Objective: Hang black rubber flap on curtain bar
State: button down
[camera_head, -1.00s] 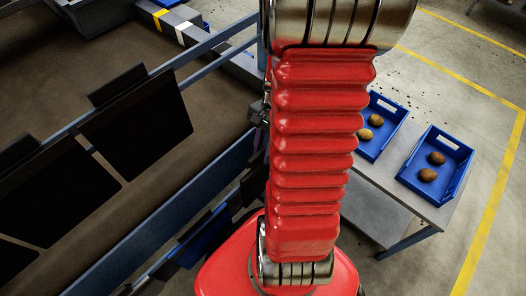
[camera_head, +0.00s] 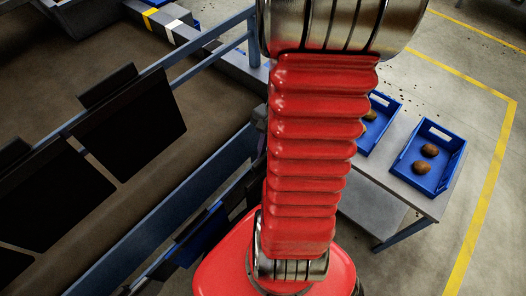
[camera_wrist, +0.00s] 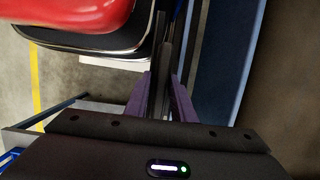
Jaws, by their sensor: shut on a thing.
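My gripper (camera_wrist: 166,88) shows in the wrist view as two purple fingers, shut on a thin dark piece. It looks like the black rubber flap (camera_wrist: 164,62) seen edge-on; its full outline is not visible. In the head view my red arm hides the gripper and the held flap. The curtain bar (camera_head: 212,48) is a blue-grey rail running diagonally across the left of the head view. Black flaps hang on it, one at the middle (camera_head: 130,125) and another further left (camera_head: 50,195). The bar's upper right stretch is bare.
A blue-grey side rail (camera_head: 190,190) runs below the flaps along a brown belt. Dark and blue pieces (camera_head: 205,230) stand close to my base. At right, a grey table (camera_head: 425,205) carries blue trays (camera_head: 440,185) with potatoes. Yellow floor lines lie beyond.

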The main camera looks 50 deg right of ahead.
jog(key=s, duration=0.6)
jog(key=shift+s, duration=0.15)
dwell(0.5)
jog(key=shift+d, duration=0.15)
